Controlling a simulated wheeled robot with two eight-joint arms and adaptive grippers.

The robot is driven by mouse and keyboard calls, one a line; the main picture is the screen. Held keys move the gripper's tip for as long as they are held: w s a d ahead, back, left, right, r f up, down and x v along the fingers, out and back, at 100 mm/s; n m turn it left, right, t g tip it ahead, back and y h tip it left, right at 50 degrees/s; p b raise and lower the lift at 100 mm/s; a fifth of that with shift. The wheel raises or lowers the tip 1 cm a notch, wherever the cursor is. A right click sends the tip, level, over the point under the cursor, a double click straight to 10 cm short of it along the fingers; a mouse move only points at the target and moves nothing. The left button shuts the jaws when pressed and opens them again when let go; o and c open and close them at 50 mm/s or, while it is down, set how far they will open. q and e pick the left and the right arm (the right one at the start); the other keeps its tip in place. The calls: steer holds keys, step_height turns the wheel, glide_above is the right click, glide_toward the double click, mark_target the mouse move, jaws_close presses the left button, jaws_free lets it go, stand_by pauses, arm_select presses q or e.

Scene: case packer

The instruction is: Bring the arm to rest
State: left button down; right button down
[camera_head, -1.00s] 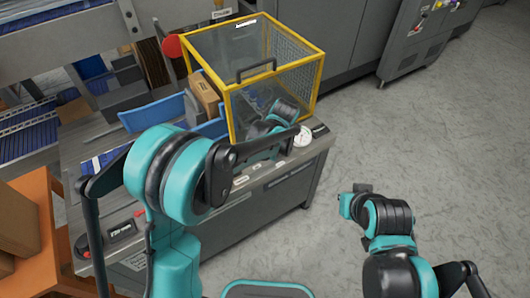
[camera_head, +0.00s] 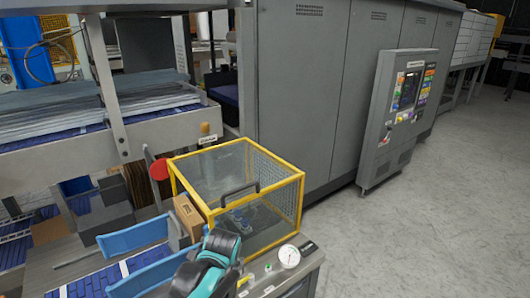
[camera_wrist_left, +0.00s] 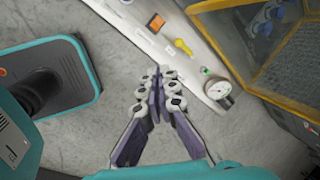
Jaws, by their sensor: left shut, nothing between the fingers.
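My left arm comes in at the bottom of the head view, with only a teal and black part of it in sight in front of the yellow-framed guard. My left gripper (camera_wrist_left: 157,72) shows in the left wrist view with its fingertips together and nothing between them. It hangs over the grey floor, beside the edge of the light machine bench (camera_wrist_left: 180,45). My right arm and gripper are not in view.
The yellow-framed clear guard (camera_head: 240,190) stands shut on the bench, with a round gauge (camera_head: 289,256) beside it. A cardboard box (camera_head: 188,217) and blue guides (camera_head: 133,237) are left of it. Grey cabinets (camera_head: 300,90) stand behind. The floor (camera_head: 450,220) at right is clear.

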arm_select(q)
steer(key=s+a+r+n+t, duration=0.1)
steer(key=s+a+n, duration=0.2)
steer(key=s+n, duration=0.4)
steer(key=s+a+r+n+t+h, duration=0.1)
steer(key=s+a+n, duration=0.3)
steer(key=s+n, duration=0.4)
steer(key=shift+n+t, duration=0.6)
steer(key=shift+n, duration=0.7)
steer(key=shift+r, duration=0.1)
stand_by(1.0)
